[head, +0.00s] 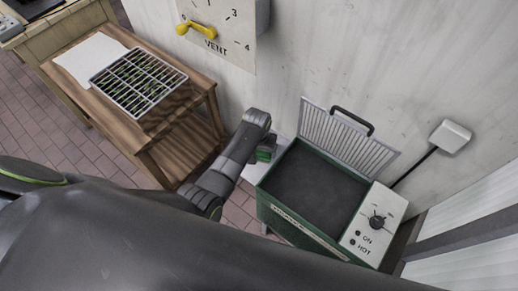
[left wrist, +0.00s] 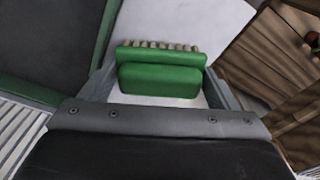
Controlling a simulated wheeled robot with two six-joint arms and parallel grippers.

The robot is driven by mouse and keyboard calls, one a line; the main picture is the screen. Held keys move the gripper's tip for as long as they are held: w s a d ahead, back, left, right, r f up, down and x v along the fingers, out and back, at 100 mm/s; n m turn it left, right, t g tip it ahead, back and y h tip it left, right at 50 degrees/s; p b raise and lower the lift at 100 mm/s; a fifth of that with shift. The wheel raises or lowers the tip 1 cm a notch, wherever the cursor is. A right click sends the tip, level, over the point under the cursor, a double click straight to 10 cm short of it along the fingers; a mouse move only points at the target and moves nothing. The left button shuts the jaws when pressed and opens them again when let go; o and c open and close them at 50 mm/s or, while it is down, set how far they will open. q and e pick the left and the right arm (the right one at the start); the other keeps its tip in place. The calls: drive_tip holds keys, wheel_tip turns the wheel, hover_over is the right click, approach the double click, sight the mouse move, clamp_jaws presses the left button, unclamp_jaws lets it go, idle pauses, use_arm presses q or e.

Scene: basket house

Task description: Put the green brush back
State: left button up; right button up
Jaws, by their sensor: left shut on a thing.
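The green brush (left wrist: 160,80) with a row of pale bristles sits between the fingers of my left gripper (left wrist: 160,92) in the left wrist view. My left gripper is shut on it. In the head view the brush (head: 265,155) shows only as a small green patch beside the end of my left arm, at the left side of the green grill box (head: 300,232). A white surface (left wrist: 205,22) lies behind and under the brush; I cannot tell whether the brush touches it. My right gripper is not in view.
The grill's mesh lid (head: 345,140) with a black handle stands open against the wall. Its control panel (head: 372,222) is at the right. A wooden table (head: 185,110) at the left bears a white rack (head: 138,82). A vent dial (head: 215,22) is on the wall.

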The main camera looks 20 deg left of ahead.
use_arm(q)
drive_tip(key=shift+f, duration=0.15)
drive_tip(key=o, duration=0.7)
drive_tip(key=shift+c, duration=0.2)
wheel_tip(320, 180, up, 12)
drive_tip(key=s, duration=0.1)
drive_tip(key=shift+s+p, duration=0.25)
drive_tip(key=shift+p, duration=0.15)
